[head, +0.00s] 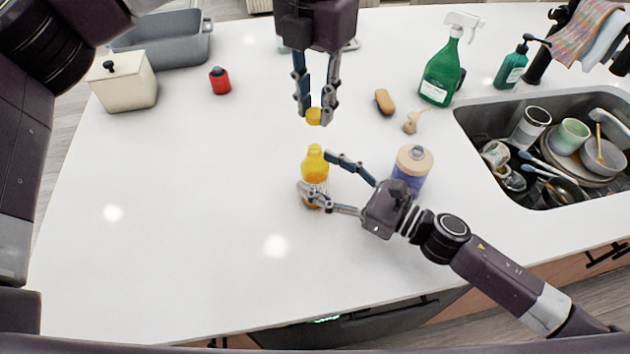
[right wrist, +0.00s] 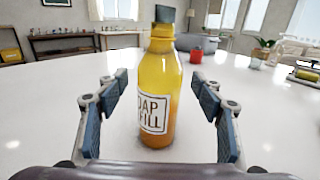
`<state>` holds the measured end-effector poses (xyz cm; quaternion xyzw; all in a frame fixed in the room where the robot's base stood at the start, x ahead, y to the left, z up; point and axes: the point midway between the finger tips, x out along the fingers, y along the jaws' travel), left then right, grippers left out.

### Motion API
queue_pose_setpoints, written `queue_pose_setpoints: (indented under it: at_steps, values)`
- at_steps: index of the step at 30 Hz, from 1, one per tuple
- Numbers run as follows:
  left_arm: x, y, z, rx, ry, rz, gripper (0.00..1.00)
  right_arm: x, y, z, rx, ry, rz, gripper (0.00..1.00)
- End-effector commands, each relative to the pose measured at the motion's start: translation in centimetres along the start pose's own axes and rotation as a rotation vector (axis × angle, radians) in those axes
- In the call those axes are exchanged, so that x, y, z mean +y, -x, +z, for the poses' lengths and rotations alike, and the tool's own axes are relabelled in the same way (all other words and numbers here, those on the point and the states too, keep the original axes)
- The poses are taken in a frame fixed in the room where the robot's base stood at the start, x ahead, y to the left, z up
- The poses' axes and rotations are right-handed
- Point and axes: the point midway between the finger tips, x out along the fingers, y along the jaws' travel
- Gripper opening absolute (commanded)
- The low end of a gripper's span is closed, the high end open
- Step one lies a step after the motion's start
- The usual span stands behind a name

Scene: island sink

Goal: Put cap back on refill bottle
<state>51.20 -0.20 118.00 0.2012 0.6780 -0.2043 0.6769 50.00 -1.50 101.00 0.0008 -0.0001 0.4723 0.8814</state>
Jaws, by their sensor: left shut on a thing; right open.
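The yellow soap refill bottle (head: 316,165) stands upright on the white counter. In the right wrist view the bottle (right wrist: 158,100) is in the middle with its label facing the camera. My right gripper (head: 315,172) is open, with one finger on either side of the bottle and gaps showing between. My left gripper (head: 314,118) points down from the back and is shut on the small yellow cap (head: 314,116), above and behind the bottle in the head view. In the right wrist view a dark fingertip hides the bottle's very top.
The sink (head: 480,125) holds dishes.

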Motion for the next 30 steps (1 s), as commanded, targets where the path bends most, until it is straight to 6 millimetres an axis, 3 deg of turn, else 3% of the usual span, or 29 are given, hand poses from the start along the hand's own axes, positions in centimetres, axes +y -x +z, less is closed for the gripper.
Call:
queue_pose_setpoints:
  at_steps: [6, 16, 30]
  values:
    - [0.0, 0.0, 0.0, 0.000, 0.000, 0.000, 0.15, 0.0, -1.6, 0.0, 0.000, 0.001, 0.000, 0.61]
    - [0.0, 0.0, 0.0, 0.000, 0.000, 0.000, 0.15, 0.0, -1.8, 0.0, 0.001, 0.001, 0.000, 0.61]
    - [0.0, 0.0, 0.0, 0.000, 0.000, 0.000, 0.15, 0.0, -1.7, 0.0, 0.001, 0.001, 0.000, 0.11]
